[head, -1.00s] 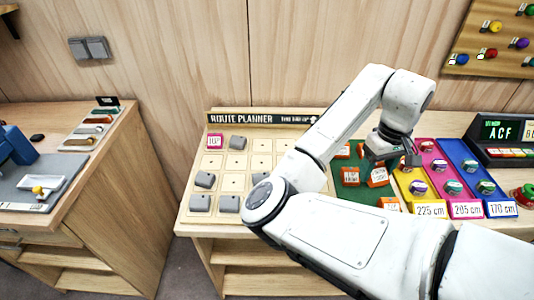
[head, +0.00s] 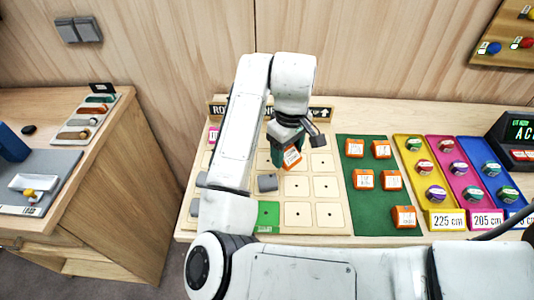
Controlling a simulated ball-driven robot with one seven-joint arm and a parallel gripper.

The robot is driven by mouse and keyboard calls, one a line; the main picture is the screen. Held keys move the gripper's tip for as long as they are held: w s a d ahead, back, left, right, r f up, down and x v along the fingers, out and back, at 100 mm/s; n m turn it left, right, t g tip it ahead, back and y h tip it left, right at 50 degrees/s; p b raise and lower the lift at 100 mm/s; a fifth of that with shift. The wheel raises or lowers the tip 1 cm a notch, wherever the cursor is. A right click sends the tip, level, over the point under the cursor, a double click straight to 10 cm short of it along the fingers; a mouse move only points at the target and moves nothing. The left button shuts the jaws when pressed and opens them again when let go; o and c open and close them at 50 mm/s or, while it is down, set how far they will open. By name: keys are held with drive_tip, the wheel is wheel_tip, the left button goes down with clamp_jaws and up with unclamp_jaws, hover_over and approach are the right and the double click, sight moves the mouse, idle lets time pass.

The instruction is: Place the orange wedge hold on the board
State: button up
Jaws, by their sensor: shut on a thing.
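My gripper (head: 287,143) is shut on an orange wedge hold (head: 291,158), which carries a white label. It holds the hold over the upper middle of the wooden route planner board (head: 314,213). I cannot tell whether the hold touches the board. The board has a grid of pale squares, with one bright green square (head: 268,214) in the front row. A grey hold (head: 267,183) sits just behind that square. My arm hides much of the board's left side.
Several orange labelled holds (head: 363,180) stand on a green mat (head: 372,209) right of the board. Yellow, pink and blue trays (head: 437,203) with coloured holds lie further right, beside a dark display (head: 519,131). The board's right squares are clear.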

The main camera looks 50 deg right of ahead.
drive_tip(key=w+d+f+b, duration=0.1)
drive_tip(key=w+d+f, duration=0.15)
drive_tip(key=w, duration=0.35)
hover_over(267, 161)
drive_tip(key=f, duration=0.4)
drive_tip(key=shift+s+f, duration=0.4)
drive_tip(key=shift+w+f, duration=0.3)
drive_tip(key=shift+f, duration=0.1)
drive_tip(key=shift+w+d+f+p, duration=0.1)
drive_tip(key=shift+f+p, duration=0.4)
drive_tip(key=shift+f, duration=1.2)
drive_tip(key=shift+f, duration=0.1)
drive_tip(key=o, duration=1.1)
wheel_tip(267, 161, up, 12)
drive_tip(key=shift+r+b, duration=0.15)
drive_tip(key=shift+b, duration=0.45)
